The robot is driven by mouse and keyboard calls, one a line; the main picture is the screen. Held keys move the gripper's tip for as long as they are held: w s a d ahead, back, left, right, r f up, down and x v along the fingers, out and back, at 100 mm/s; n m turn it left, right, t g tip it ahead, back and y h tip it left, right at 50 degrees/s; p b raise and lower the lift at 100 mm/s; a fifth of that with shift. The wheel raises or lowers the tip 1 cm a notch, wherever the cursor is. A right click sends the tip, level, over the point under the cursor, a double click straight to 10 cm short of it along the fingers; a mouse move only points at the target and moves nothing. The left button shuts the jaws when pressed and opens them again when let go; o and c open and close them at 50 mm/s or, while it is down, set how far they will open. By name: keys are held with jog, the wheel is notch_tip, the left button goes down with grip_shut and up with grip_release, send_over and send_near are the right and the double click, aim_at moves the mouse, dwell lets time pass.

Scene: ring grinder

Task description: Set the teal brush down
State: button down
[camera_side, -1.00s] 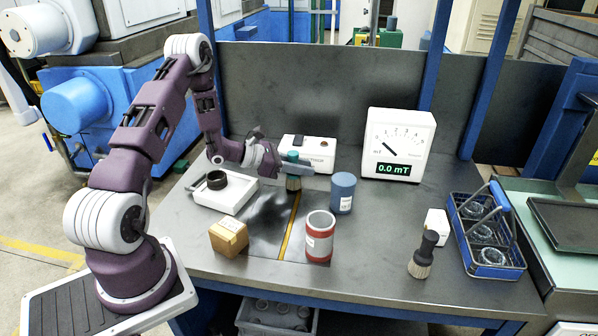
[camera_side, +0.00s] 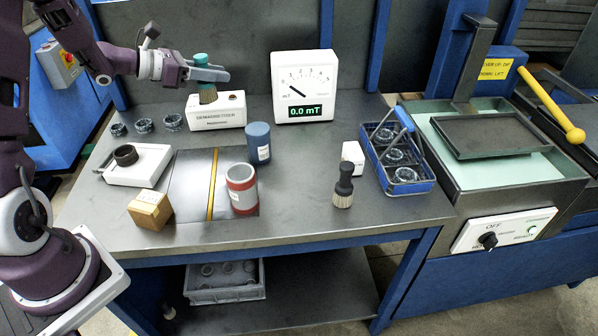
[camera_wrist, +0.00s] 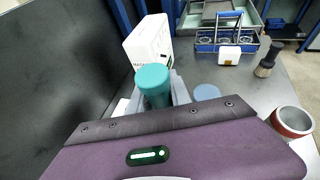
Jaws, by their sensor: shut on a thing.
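The teal brush (camera_side: 202,59) has a teal handle top and brown bristles that point down. My gripper (camera_side: 208,74) is shut on it and holds it upright. In the side view the bristles overlap the top of the white demagnetizer box (camera_side: 217,120); I cannot tell whether they touch it. In the wrist view the teal handle (camera_wrist: 153,80) stands between the fingers, and its bristles are hidden.
A white meter (camera_side: 304,85) reading 0.0 mT stands right of the box. A blue cylinder (camera_side: 258,143), red can (camera_side: 242,190), dark brush (camera_side: 344,187) and blue basket (camera_side: 401,172) stand on the bench. Bare bench lies between cylinder and dark brush.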

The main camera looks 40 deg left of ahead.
jog(key=w+d+m+g+h, duration=0.1)
jog(key=w+d, duration=0.2)
jog(key=d, duration=1)
jog(key=w+d+m+h, duration=0.1)
jog(key=w+d, duration=0.1)
jog(key=d, duration=1)
notch_tip(320, 180, down, 15)
jog(key=shift+w+f, duration=0.1)
jog(key=shift+f, duration=0.1)
jog(key=c, duration=1.2)
grip_release()
